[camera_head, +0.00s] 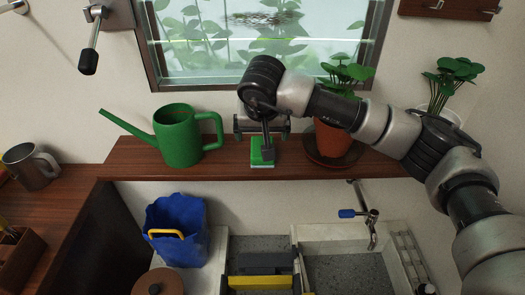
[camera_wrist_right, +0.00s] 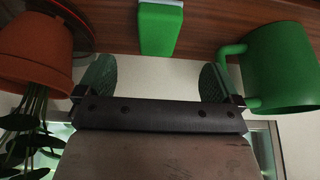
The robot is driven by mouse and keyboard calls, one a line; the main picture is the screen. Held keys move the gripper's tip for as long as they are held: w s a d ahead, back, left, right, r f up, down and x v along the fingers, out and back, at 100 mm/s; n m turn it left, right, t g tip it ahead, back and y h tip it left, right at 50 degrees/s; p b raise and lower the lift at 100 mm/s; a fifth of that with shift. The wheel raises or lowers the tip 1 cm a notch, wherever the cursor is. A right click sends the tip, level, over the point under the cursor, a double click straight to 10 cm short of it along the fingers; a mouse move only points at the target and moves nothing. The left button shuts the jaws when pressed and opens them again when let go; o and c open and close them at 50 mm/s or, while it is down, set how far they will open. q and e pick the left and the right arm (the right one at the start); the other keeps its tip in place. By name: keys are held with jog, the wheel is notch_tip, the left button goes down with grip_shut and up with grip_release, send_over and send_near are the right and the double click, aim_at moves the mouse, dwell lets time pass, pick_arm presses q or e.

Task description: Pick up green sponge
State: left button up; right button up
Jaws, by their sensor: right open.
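The green sponge (camera_head: 262,152) lies on the wooden shelf below the window, between the watering can and a potted plant. It also shows at the top middle of the right wrist view (camera_wrist_right: 161,28), with a pale underside edge. My right gripper (camera_head: 262,133) is above the sponge and partly covers it in the head view. In the wrist view its two fingers (camera_wrist_right: 157,80) are wide apart with nothing between them, and the sponge lies beyond the gap. My left gripper is not in view.
A green watering can (camera_head: 180,137) stands left of the sponge, its handle close to the gripper. A terracotta pot (camera_head: 333,142) on a saucer stands to the right. Below are a blue bag (camera_head: 177,230) and a sink with a tap (camera_head: 372,230).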

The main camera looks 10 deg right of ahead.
aim_at(262, 141)
jog(key=x, duration=0.4)
jog(key=shift+w+f+p, duration=0.15)
jog(key=shift+f+p, duration=0.15)
jog(key=shift+f, duration=0.05)
jog(key=x, duration=0.1)
jog(key=p+x, duration=0.1)
jog(key=x, duration=0.3)
jog(key=shift+s+d+f+p, duration=0.1)
jog(key=shift+s+p, duration=0.2)
jog(key=shift+s, duration=0.05)
jog(key=shift+w+f, duration=0.15)
jog(key=shift+f, duration=0.1)
jog(key=shift+c, duration=0.4)
jog(key=c, duration=1)
jog(key=shift+r, duration=0.1)
